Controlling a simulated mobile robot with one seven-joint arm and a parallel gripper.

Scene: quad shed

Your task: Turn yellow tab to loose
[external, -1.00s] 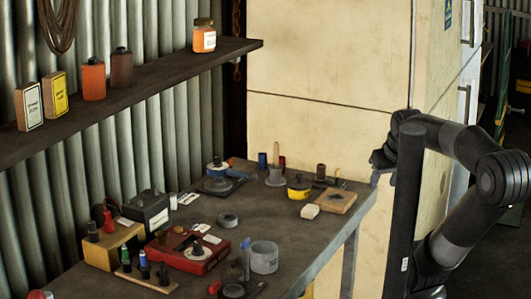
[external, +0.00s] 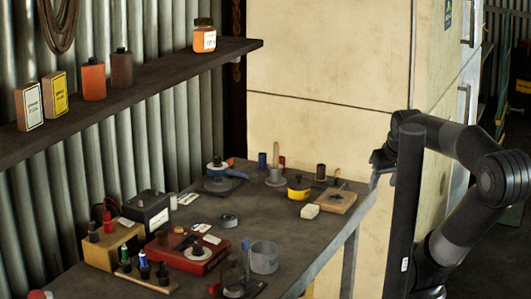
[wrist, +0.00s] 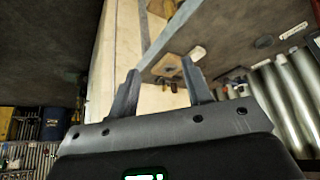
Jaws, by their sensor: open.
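A small round yellow thing with a dark top (external: 299,187) stands near the far right end of the bench, beside a wooden board with dark fittings (external: 335,201). I cannot make out a separate yellow tab on it. My gripper (external: 380,160) is off the bench's right end, partly behind my dark column, and touches nothing that I can see. In the wrist view my gripper (wrist: 160,88) is open with empty fingers. Beyond them the wooden board (wrist: 170,64) shows small and far off, with a yellowish thing near the top edge.
The grey bench (external: 232,236) holds a red box (external: 188,258), a grey cup (external: 264,257), a black box (external: 148,212) and a white block (external: 310,211). A shelf (external: 150,85) overhangs its left side. A cream cabinet (external: 320,70) stands behind.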

